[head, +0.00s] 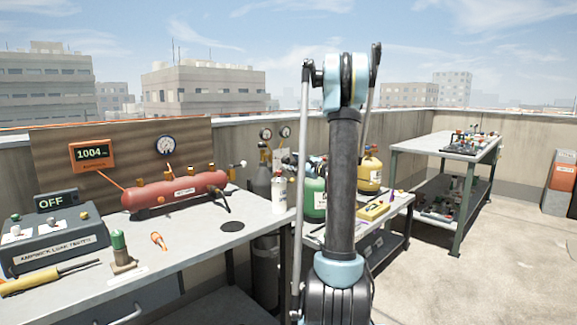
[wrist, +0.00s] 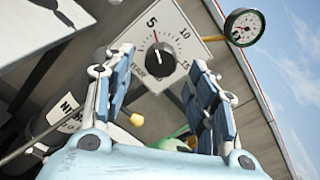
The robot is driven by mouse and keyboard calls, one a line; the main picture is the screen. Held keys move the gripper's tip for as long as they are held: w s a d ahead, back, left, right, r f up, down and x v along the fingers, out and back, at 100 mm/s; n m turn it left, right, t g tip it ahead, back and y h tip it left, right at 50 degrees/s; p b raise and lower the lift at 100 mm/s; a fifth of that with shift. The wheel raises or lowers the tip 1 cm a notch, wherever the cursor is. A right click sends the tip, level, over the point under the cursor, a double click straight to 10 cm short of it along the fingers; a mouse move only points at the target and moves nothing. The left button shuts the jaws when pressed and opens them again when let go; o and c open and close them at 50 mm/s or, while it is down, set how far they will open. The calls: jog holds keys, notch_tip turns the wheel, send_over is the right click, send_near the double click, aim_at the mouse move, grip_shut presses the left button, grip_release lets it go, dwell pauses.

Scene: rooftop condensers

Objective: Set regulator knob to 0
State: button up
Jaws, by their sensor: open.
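The regulator knob (wrist: 158,62) is a dark round knob on a pale square dial plate (wrist: 178,28) in the wrist view. The plate carries the marks 5, 10 and 15; a 0 cannot be made out. The knob's white pointer line points up toward the 5. My gripper (wrist: 160,70) is open, one blue-padded finger to each side of the knob in the picture. No contact with the knob shows, and the distance to it is hard to judge. In the head view my arm blocks part of the scene and the gripper cannot be made out.
A pressure gauge (wrist: 243,27) sits right of the plate. A grey cylinder (wrist: 62,122) with a partly readable label is at lower left. In the head view, a workbench (head: 205,250) with a red tank (head: 175,191) stands left, and open floor lies right.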

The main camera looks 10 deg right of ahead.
aim_at(288, 161)
jog(key=shift+x, duration=1.85)
jog(key=c, duration=1)
